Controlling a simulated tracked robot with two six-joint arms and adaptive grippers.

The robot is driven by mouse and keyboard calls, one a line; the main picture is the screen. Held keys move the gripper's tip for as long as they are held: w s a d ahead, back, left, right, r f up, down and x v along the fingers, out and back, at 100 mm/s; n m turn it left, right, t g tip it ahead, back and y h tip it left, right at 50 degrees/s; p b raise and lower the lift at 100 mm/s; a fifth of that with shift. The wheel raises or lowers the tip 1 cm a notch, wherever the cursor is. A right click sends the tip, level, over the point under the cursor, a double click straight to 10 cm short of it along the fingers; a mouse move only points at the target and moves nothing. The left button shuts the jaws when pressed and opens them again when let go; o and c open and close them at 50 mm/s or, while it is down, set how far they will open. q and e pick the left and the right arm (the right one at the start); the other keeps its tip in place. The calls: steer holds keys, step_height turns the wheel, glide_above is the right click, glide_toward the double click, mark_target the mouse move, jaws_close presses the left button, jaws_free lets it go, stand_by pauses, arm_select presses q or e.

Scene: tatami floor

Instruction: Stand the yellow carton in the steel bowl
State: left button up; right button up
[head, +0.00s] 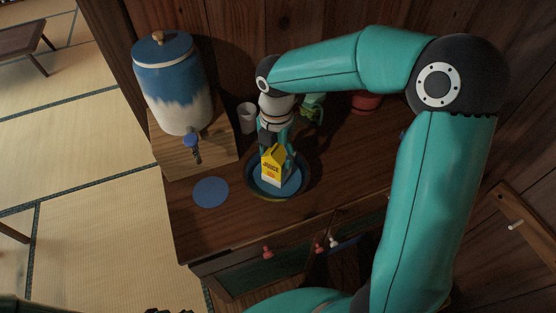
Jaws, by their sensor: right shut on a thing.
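The yellow carton (271,168) has a white lower part and a gabled top, with lettering on its front. It is upright, within the outline of the steel bowl. My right gripper (275,148) comes down from above and behind and is shut on the carton. The bowl (292,187) looks dark-rimmed and bluish inside and sits on the wooden cabinet top. I cannot tell whether the carton's base touches the bowl's bottom. Dark parts at the bottom edge may be my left gripper (168,311); its fingers are cut off.
A blue and white dispenser (172,85) with a tap stands on a wooden stand (213,151) at left. A white cup (247,118), a blue round coaster (211,192) and a red pot (366,102) are on the cabinet top (222,231). The cabinet's front left is mostly clear.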

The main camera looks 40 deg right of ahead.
steer(key=shift+f, duration=1.65)
steer(key=shift+f, duration=0.15)
steer(key=o, duration=1.4)
step_height(320, 180, up, 12)
steer(key=shift+r, duration=0.2)
steer(key=shift+p, duration=0.3)
